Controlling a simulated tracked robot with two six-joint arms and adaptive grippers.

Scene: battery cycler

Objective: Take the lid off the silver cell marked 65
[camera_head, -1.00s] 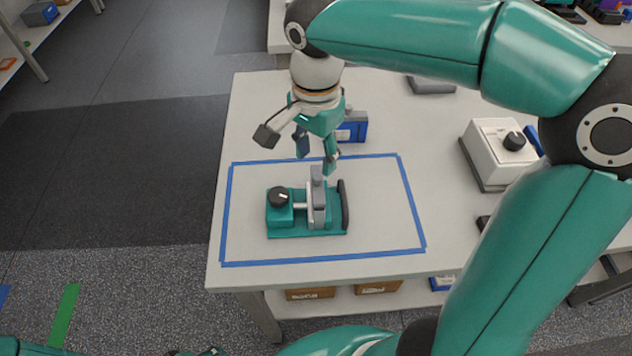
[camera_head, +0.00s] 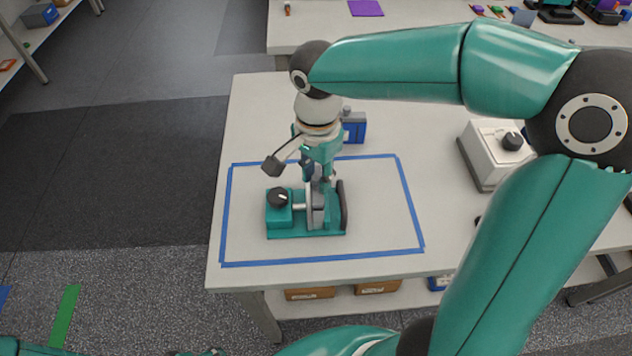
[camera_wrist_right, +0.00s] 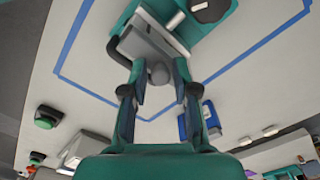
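A silver cell (camera_head: 317,215) stands upright in a teal clamp fixture (camera_head: 290,232) inside a blue taped rectangle. No number on it is legible. In the right wrist view the silver cell (camera_wrist_right: 150,42) shows with a grey rounded knob (camera_wrist_right: 158,73) on its near end. My right gripper (camera_head: 318,181) points down at the cell's top. In the wrist view my right gripper (camera_wrist_right: 159,78) has one finger on each side of the knob, with gaps visible, so it looks open. The fingers partly hide the cell's top in the head view.
A black knob (camera_head: 279,197) sits on the fixture's left block. A blue box (camera_head: 354,128) stands just behind the taped area. A white device with a black dial (camera_head: 492,150) is at the right. The table (camera_head: 385,215) is clear around the fixture.

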